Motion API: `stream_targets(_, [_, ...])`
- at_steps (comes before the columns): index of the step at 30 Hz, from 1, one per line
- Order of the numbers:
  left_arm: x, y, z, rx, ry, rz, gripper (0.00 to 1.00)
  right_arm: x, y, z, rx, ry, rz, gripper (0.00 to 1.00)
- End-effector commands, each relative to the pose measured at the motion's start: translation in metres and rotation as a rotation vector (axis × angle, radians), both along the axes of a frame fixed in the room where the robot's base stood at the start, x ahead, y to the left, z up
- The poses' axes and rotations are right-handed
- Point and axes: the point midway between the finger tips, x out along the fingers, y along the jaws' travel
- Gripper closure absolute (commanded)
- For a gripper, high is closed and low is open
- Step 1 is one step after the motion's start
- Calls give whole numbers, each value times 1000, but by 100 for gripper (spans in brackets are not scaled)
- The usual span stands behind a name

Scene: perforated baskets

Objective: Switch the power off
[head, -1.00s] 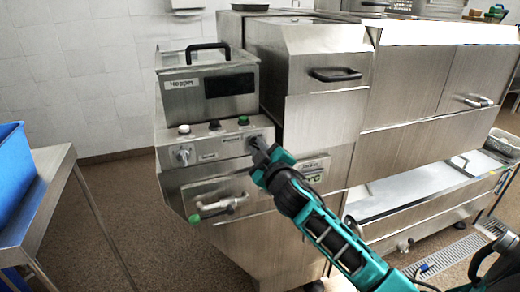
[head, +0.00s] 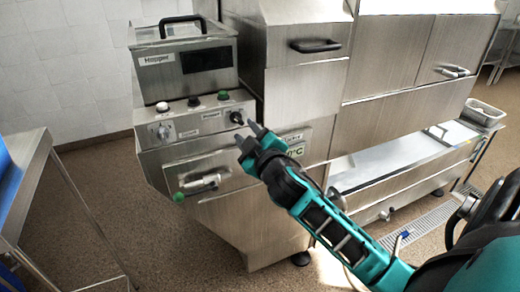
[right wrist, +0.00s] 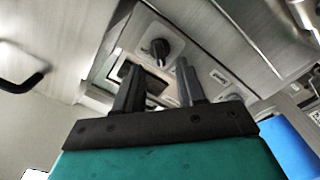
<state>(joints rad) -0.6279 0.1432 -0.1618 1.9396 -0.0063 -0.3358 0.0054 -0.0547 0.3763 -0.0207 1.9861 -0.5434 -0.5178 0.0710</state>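The control panel (head: 182,128) on the front of the metal machine carries a black rotary knob (head: 237,117) at its right end. A silver knob (head: 163,132) is at its left. White, black and green buttons (head: 223,95) line its top. My right gripper (head: 250,135) is open and empty, just below and in front of the black knob, apart from it. In the right wrist view the black knob (right wrist: 158,48) shows beyond and between the two open fingertips (right wrist: 158,72). Its on or off position is too small to read. My left gripper is not in view.
The lidded hopper box (head: 183,60) with a black handle stands above the panel. A lever with a green tip (head: 179,197) sticks out below it. A metal table (head: 28,180) stands at the left, with open floor between.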

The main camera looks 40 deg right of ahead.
Motion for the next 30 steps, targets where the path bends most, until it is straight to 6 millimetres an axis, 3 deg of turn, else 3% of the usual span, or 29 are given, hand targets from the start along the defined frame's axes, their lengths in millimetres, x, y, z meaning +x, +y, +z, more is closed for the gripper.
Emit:
stream_targets(6, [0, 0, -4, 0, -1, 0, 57, -44, 11, -2, 0, 2, -1, 61])
stream_targets(12, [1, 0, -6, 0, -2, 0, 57, -68, 16, -1, 0, 1, -1, 61])
stream_targets(30, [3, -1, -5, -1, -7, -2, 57, -76, 18, 0, -1, 0, -1, 61])
